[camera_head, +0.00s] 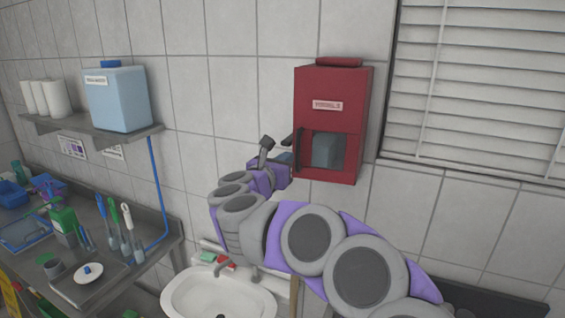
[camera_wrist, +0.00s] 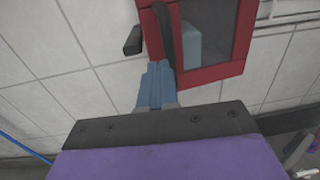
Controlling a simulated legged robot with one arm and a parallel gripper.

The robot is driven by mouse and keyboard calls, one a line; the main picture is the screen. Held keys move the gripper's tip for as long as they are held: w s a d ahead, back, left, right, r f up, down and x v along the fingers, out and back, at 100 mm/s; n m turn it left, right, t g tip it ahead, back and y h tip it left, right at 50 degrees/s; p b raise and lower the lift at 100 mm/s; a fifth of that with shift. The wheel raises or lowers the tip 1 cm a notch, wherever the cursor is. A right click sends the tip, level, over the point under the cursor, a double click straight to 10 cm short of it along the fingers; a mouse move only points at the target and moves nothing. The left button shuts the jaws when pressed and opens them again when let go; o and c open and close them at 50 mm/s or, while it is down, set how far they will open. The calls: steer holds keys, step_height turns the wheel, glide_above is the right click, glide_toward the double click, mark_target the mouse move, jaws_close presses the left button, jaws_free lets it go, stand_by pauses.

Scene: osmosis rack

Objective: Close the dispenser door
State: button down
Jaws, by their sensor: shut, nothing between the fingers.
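The red dispenser (camera_head: 345,88) hangs on the tiled wall in the head view. Its door (camera_head: 345,176) is the lower front part, with a red frame and a dark window; a blue-grey thing shows behind the pane. The door (camera_wrist: 222,72) also fills the top of the wrist view, with a dark upright strip at its left side. The door looks close to flush with the body, but I cannot tell whether it is fully closed. My gripper (camera_head: 284,158) is at the dispenser's lower left edge. Its blue fingers (camera_wrist: 155,70) are together and empty, near the door's lower left corner; contact is unclear.
A dark stub (camera_wrist: 133,40) sticks out left of the door. A sink (camera_head: 218,297) is below. A steel counter (camera_head: 150,245) with bottles and brushes is at left, under a shelf (camera_head: 95,126) holding a blue container (camera_head: 118,100). Window blinds (camera_head: 485,85) are at right.

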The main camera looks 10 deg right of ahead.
steer(key=shift+w+d, duration=0.1)
steer(key=shift+d, duration=1.25)
steer(key=shift+w+h, duration=0.25)
steer(key=shift+h, duration=0.05)
steer(key=shift+w+a+r+m+g+h+b, duration=0.1)
steer(key=shift+w+a+m+g+h+b, duration=0.15)
steer(key=shift+w+m+g+h, duration=0.3)
steer(key=shift+w+a+m+g+h+b, duration=0.25)
steer(key=shift+w+m+g+h, duration=0.15)
steer(key=shift+w+g, duration=0.2)
